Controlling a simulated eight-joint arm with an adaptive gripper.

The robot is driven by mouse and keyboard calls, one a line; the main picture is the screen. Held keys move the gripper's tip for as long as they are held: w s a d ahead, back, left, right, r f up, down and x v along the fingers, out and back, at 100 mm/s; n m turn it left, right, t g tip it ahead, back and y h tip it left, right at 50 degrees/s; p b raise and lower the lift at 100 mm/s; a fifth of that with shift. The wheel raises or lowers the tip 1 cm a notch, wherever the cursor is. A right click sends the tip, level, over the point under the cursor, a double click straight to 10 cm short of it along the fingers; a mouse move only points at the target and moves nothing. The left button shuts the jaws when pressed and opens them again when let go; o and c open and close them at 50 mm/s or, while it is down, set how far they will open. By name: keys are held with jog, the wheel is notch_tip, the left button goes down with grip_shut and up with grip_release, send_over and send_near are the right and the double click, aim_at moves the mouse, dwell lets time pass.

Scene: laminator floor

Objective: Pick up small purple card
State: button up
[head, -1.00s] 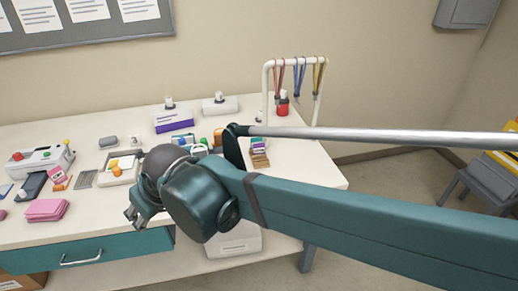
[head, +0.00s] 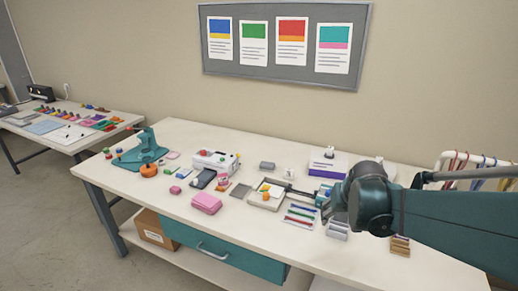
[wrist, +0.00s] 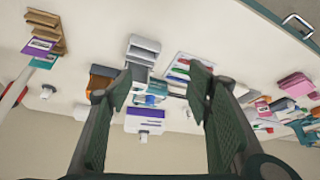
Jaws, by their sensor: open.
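A small purple card (wrist: 39,45) shows at the far left of the wrist view, by a wooden stepped rack (wrist: 46,22), with a teal card (wrist: 44,62) beside it. In the head view the rack (head: 400,246) is partly behind my arm, and I cannot make out the purple card there. My gripper (wrist: 160,84) is open, with nothing between its fingers. It is above the table, well apart from the purple card. In the head view my arm hides most of the gripper.
A white box with a purple band (head: 327,166), a pen tray (head: 299,215), a grey stepped holder (head: 337,229) and a shallow tray (head: 267,195) crowd the table around my gripper. A lanyard rack (head: 478,158) stands at the right. The table's front left (head: 120,186) is clear.

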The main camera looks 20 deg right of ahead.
jog(key=s+d+f+m+p, duration=0.1)
jog(key=s+d+p, duration=0.2)
jog(key=d, duration=0.6)
jog(key=s+d+f+m+g+p, duration=0.1)
jog(key=s+d+f+p, duration=0.1)
jog(key=d, duration=0.7)
jog(key=s+d+f+m+p, duration=0.2)
jog(key=s+d, duration=0.3)
jog(key=d, duration=0.4)
jog(key=shift+g+h+p, duration=0.4)
jog(key=shift+p, duration=0.4)
jog(key=shift+w+f, duration=0.1)
jog(key=shift+x, duration=1.25)
jog(key=shift+f, duration=0.1)
jog(key=shift+b+x, duration=0.35)
jog(key=shift+x, duration=2.1)
jog(key=shift+w+d, duration=0.1)
jog(key=shift+w, duration=0.05)
jog(key=shift+c, duration=0.7)
